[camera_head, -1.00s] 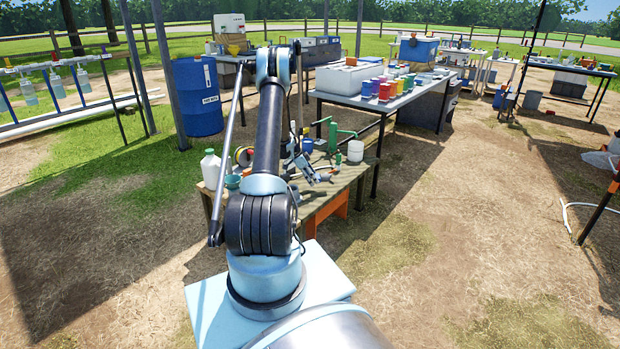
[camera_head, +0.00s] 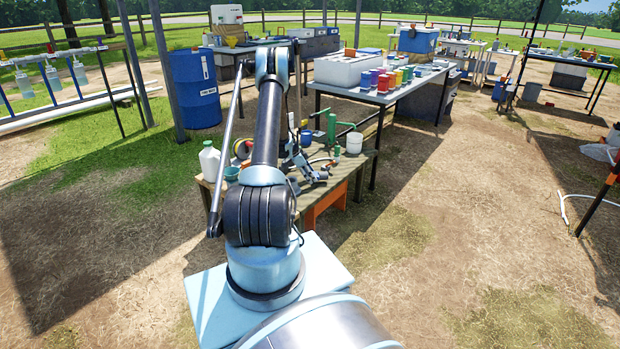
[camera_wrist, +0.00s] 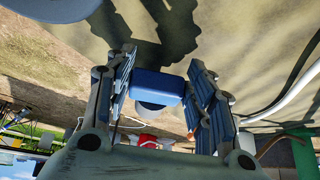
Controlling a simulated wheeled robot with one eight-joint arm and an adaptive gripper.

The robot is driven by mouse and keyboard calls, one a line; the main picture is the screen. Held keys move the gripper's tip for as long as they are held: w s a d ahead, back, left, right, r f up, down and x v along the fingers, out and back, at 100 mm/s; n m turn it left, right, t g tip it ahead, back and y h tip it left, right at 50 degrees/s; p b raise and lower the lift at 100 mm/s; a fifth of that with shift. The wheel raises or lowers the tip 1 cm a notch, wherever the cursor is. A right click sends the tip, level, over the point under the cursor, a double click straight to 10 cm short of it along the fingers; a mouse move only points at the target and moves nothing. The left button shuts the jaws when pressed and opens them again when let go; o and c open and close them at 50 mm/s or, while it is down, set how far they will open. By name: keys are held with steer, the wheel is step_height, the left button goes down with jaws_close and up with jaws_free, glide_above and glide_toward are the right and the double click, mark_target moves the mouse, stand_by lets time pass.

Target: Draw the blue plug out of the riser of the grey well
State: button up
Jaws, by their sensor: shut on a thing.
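In the wrist view the blue plug (camera_wrist: 160,88) is a blue block between the two finger pads of my gripper (camera_wrist: 161,75). The pads are shut on its two sides. A short pale grey round part (camera_wrist: 152,106) shows just below the block; I cannot tell whether it is the plug's stem or the riser's top. In the head view my gripper (camera_head: 312,173) is over the near wooden table (camera_head: 340,177), small and partly behind my arm. The plug and the grey well cannot be made out there.
On the wooden table stand a green pump (camera_head: 331,127), a white tub (camera_head: 354,143), a blue container (camera_head: 306,138) and a white bottle (camera_head: 209,161), close around my gripper. A long table (camera_head: 408,98) with coloured pots stands behind. Open ground lies to the right.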

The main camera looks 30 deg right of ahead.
steer(key=shift+f, duration=0.6)
steer(key=shift+o, duration=0.2)
steer(key=shift+s+a+f, duration=0.1)
steer(key=shift+f, duration=0.25)
steer(key=o, duration=1)
steer(key=shift+c, duration=0.2)
steer(key=shift+o, duration=0.7)
steer(key=shift+f, duration=0.35)
steer(key=shift+r, duration=0.15)
steer(key=shift+r, duration=0.15)
steer(key=shift+w+r, duration=0.15)
steer(key=shift+w, duration=0.05)
steer(key=v, duration=1.1)
steer(key=shift+a+r, duration=0.2)
steer(key=shift+w, duration=0.1)
